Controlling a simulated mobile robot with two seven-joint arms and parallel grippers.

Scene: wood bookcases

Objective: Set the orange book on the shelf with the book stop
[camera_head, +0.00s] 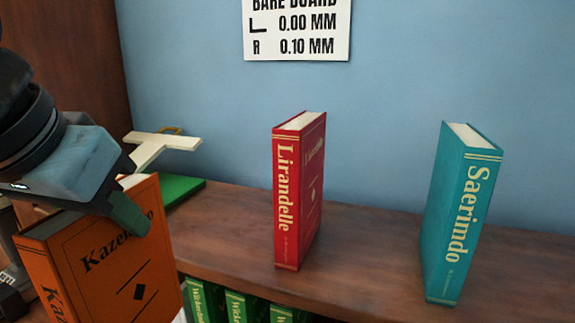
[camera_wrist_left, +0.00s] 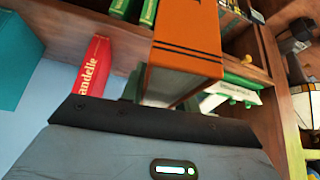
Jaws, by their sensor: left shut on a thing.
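The orange book (camera_head: 105,260) is in my left gripper (camera_head: 128,205), at the lower left of the head view. One dark finger lies across its front cover near the top; the other finger is hidden. The book is tilted and held in front of the shelf board (camera_head: 370,250). In the left wrist view the orange book (camera_wrist_left: 188,45) extends away from the gripper's dark edge. A white T-shaped piece (camera_head: 160,145) stands by a flat green piece (camera_head: 183,188) behind the book; I cannot tell whether this is the book stop. My right gripper is not in view.
A red book (camera_head: 298,190) and a teal book (camera_head: 460,212) stand upright on the board, with bare board between them. Several green books (camera_head: 240,305) fill the shelf below. A white sign (camera_head: 296,30) hangs on the blue wall. A wood side panel (camera_head: 75,75) rises at left.

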